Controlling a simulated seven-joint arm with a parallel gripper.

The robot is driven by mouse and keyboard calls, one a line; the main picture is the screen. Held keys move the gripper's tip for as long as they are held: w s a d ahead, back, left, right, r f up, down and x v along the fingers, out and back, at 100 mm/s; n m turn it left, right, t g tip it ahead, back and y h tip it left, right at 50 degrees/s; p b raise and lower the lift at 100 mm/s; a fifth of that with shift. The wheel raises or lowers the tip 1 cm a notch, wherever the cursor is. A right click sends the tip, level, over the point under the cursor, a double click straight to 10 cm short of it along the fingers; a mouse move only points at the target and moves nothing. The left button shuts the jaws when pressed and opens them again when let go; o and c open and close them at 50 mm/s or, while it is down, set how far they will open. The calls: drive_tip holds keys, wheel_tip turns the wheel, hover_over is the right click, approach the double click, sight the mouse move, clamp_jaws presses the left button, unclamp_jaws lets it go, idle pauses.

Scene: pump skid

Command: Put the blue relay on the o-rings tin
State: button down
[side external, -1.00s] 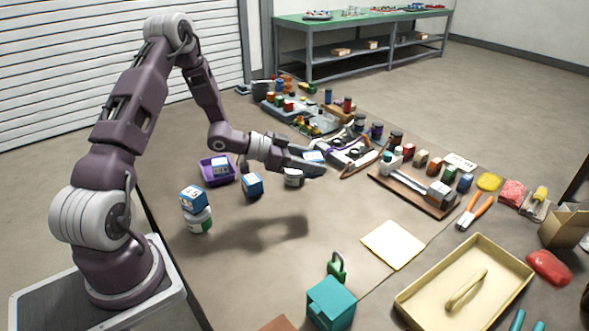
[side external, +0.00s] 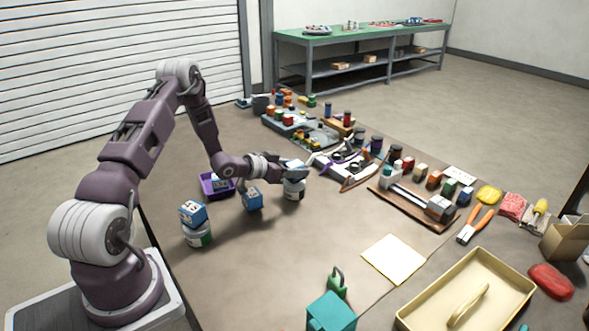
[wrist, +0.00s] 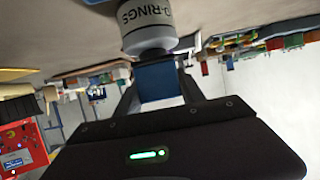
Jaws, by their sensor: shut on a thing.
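My gripper (side external: 296,168) is shut on the blue relay, whose blue side shows between the fingers in the wrist view (wrist: 160,84). The white o-rings tin (side external: 293,191) stands upright on the bench directly below my gripper. Its "O-RINGS" lettering shows in the wrist view (wrist: 147,20), which appears upside down. The relay is lined up closely over the tin's top. I cannot tell whether the two touch. In the side view the fingers mostly hide the relay.
A similar blue block (side external: 252,198) stands left of the tin. Another blue block (side external: 193,213) sits on a white-and-green tin (side external: 198,236). A purple bin (side external: 207,187) holds another block. Tools and a wooden rack (side external: 405,207) lie to the right.

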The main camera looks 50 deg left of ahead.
drive_tip(key=c, duration=0.7)
unclamp_jaws()
drive_tip(key=shift+f, duration=0.1)
drive_tip(key=v, duration=1.2)
drive_tip(key=s+d+r+g+y, duration=0.15)
drive_tip(key=d+r, duration=0.25)
drive_tip(key=r, duration=0.4)
drive_tip(key=d+r+g+y, duration=0.2)
drive_tip(key=d+r+g, duration=0.15)
drive_tip(key=r, duration=0.35)
drive_tip(key=s+d+r+g+h, duration=0.1)
drive_tip(key=s+d+r, duration=0.1)
drive_tip(key=s+d, duration=0.7)
drive_tip(key=s+d+r+g+h, duration=0.2)
drive_tip(key=s+d, duration=0.7)
drive_tip(key=s, duration=0.6)
drive_tip(key=shift+d+r, duration=0.35)
drive_tip(key=shift+r, duration=0.35)
